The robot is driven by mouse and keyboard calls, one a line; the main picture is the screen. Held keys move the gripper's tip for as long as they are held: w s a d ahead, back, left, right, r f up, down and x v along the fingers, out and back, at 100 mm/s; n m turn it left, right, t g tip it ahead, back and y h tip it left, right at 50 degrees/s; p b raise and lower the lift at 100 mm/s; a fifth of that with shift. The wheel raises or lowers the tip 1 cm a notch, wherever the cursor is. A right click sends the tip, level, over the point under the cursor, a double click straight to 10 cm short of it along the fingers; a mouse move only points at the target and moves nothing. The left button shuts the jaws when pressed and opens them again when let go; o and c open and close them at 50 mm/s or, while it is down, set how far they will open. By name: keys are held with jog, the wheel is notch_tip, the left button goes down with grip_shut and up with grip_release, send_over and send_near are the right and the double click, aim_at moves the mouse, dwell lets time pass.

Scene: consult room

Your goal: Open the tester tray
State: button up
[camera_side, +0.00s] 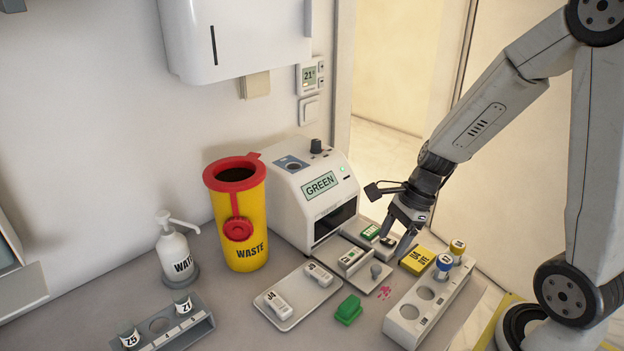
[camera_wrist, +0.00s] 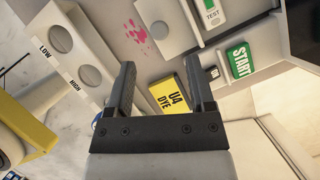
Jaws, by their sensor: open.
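The white tester (camera_side: 308,190) stands against the wall with GREEN on its display and a dark opening in its front. A flat grey tray (camera_side: 358,280) with a round knob (camera_side: 376,271) lies out in front of this opening; its join to the tester is unclear. A small white block sits on the tray. My gripper (camera_side: 397,243) is open and empty, above the table to the right of the knob, near the green-labelled blocks. In the wrist view the open fingers (camera_wrist: 160,64) frame bare surface and the yellow U4 DYE box (camera_wrist: 171,100).
A rack (camera_side: 403,327) with blue- and yellow-capped bottles stands at right. A white tray (camera_side: 284,318), green block (camera_side: 349,310) and pink spots (camera_side: 384,292) lie in front. The yellow waste bin (camera_side: 240,225) stands left.

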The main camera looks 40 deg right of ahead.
jog(key=shift+s+d+r, duration=0.1)
jog(key=shift+d+r, duration=0.1)
jog(key=shift+r, duration=0.35)
jog(key=a+n+h, duration=0.1)
jog(key=n, duration=0.6)
jog(key=s+a+n+h, duration=0.1)
jog(key=a+n, duration=0.1)
jog(key=n, duration=0.6)
jog(key=a+n+h, duration=0.2)
jog(key=n, duration=0.5)
jog(key=shift+s+f+t, duration=0.25)
jog(key=shift+f+t, duration=0.05)
jog(key=shift+t, duration=0.1)
